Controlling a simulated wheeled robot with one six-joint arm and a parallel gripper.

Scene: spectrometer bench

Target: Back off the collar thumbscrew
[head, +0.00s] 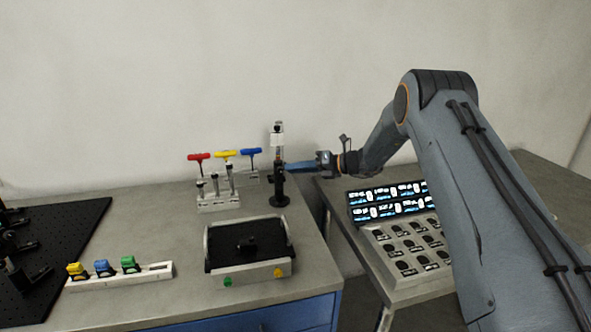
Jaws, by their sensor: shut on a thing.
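A black post holder (279,188) with a collar stands upright on the grey bench near its right back edge. A clear and white piece (278,140) rises from its top. My gripper (289,167) reaches in level from the right, with its blue fingers shut at the right side of the post, at collar height. The collar thumbscrew is hidden between the fingertips, and its thread cannot be seen.
A framed tray (250,268) sits in front. A white strip (120,280) with coloured clips lies at front left. A button console (405,250) stands on the right table, across a gap.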

